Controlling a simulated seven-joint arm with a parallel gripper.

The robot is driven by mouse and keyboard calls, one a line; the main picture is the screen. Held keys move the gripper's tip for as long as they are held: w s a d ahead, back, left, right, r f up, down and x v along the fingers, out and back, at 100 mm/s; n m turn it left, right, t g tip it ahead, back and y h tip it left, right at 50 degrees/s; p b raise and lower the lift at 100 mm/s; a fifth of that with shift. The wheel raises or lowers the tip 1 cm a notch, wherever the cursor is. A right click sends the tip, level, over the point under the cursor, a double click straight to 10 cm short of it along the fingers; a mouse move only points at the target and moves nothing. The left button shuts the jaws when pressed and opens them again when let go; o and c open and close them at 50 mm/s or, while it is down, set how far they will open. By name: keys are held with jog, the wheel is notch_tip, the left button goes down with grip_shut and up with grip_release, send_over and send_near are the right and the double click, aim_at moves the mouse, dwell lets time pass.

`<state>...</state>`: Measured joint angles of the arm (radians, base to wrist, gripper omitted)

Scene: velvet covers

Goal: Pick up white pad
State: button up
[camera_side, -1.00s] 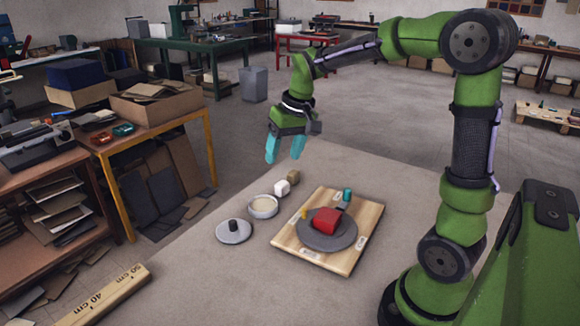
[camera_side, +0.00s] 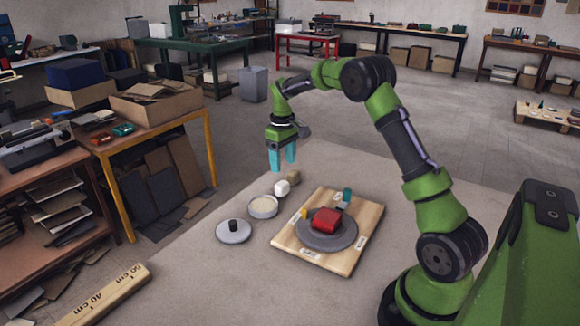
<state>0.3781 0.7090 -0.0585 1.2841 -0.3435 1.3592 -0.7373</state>
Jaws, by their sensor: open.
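A small white pad-like block (camera_side: 282,188) sits on the grey table, touching or very near a small brown block (camera_side: 293,178). A round dish (camera_side: 263,207) with a pale cream surface inside stands just in front of the white block. My gripper (camera_side: 282,165) points down with its two teal fingers apart and nothing between them. It hangs above and slightly behind the white block in this view; the exact height cannot be told.
A wooden board (camera_side: 352,254) carries a dark grey disc (camera_side: 330,246) with a red block (camera_side: 321,220) on it. Small yellow and teal pieces are near the disc. A grey lid with a black knob (camera_side: 233,231) lies left. The table beyond is bare.

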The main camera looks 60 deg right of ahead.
aim_at(283, 184)
jog(key=f, duration=0.9)
jog(key=shift+w+d+f, duration=0.15)
jog(key=shift+w+f, duration=0.1)
jog(key=shift+f, duration=0.15)
jog(key=c, duration=0.7)
jog(key=shift+r, duration=0.15)
notch_tip(283, 184, up, 10)
jog(key=shift+f, duration=0.1)
jog(key=o, duration=0.4)
jog(key=shift+c, duration=0.2)
jog(key=c, duration=0.3)
